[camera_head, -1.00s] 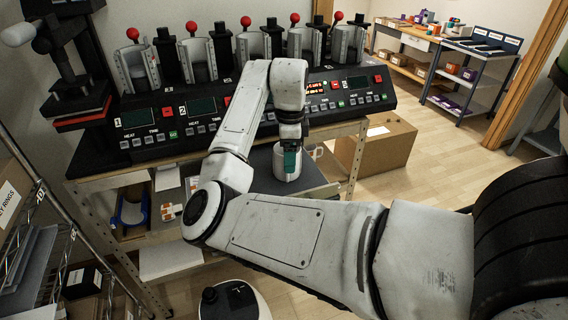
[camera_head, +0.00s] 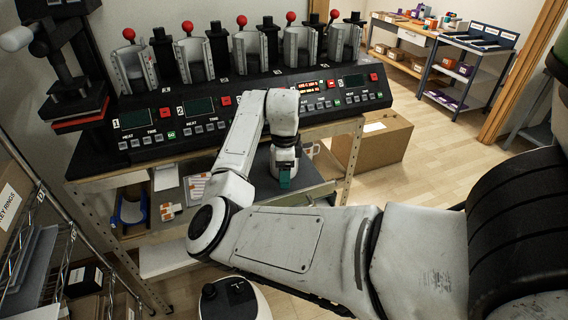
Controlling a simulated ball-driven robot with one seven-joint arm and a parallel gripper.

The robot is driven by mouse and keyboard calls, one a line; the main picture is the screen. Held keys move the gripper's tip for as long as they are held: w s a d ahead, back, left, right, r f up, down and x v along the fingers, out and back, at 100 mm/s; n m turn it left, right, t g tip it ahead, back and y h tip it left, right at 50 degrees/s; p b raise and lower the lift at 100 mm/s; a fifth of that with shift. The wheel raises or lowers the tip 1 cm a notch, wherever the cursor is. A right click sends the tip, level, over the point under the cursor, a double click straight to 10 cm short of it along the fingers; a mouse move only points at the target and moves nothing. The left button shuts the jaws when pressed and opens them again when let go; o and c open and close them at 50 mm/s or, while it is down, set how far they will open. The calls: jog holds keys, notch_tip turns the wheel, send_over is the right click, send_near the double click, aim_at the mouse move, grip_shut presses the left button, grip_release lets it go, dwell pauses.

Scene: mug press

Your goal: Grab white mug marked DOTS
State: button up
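A white mug (camera_head: 275,163) stands on the grey shelf below the press row, mostly hidden behind my gripper. No DOTS marking can be read on it. My gripper (camera_head: 285,178), with teal fingertips, points down at the front of this mug. I cannot tell whether the fingers touch the mug or whether they are open or shut. A small pale handle-like shape (camera_head: 311,149) shows to the right, partly hidden; I cannot tell whether it belongs to another mug.
A cardboard box (camera_head: 382,143) is on the floor to the right. Orange-and-white cards (camera_head: 168,211) lie at the left. A wire rack (camera_head: 40,240) stands at the lower left.

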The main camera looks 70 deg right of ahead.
jog(key=c, duration=1.1)
jog(key=shift+r, duration=0.1)
